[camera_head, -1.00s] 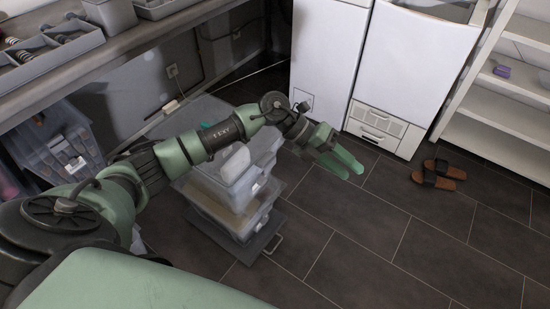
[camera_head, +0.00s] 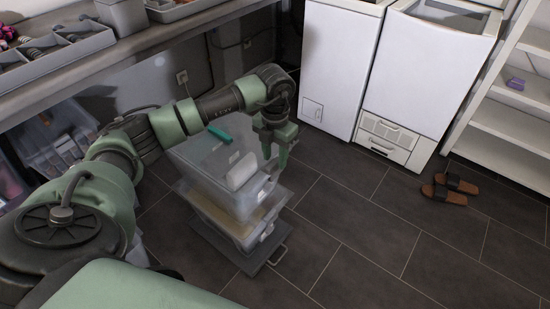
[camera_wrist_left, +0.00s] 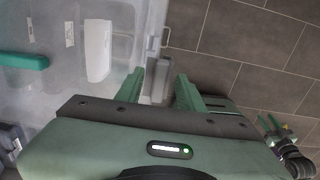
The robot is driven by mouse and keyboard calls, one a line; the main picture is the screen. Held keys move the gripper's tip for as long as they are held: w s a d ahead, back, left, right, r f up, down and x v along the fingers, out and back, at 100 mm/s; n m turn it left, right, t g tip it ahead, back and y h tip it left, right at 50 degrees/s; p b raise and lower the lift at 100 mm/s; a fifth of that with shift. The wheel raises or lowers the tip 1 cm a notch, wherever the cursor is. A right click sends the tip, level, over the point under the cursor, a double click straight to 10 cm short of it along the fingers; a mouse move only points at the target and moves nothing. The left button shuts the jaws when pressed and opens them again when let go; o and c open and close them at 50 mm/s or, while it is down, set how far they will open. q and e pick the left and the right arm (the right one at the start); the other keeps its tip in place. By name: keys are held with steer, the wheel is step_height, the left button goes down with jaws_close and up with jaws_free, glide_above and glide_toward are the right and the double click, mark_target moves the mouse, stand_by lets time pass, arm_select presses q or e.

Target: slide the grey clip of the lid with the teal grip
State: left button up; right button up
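The clear lid (camera_head: 205,155) with the teal grip (camera_head: 219,134) tops a translucent box on the floor; a white block (camera_head: 241,171) also sits on it. In the left wrist view the teal grip (camera_wrist_left: 22,60) is at the left and the white block (camera_wrist_left: 97,50) is nearer. My left gripper (camera_head: 275,158) points down at the box's right end. In its wrist view, the open fingers (camera_wrist_left: 160,78) stand on either side of a grey clip (camera_wrist_left: 158,82) at the lid's edge, with gaps visible. The clip is hidden in the head view.
Under the box is another container (camera_head: 232,228) on a dark base with a handle (camera_head: 278,256). A workbench (camera_head: 150,40) overhangs at the upper left. White appliances (camera_head: 420,65) and shelves (camera_head: 515,100) stand behind. Brown sandals (camera_head: 448,190) lie on otherwise clear floor at the right.

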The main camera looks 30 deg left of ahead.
arm_select(q)
steer(key=shift+f, duration=0.35)
jaws_close()
stand_by(1.2)
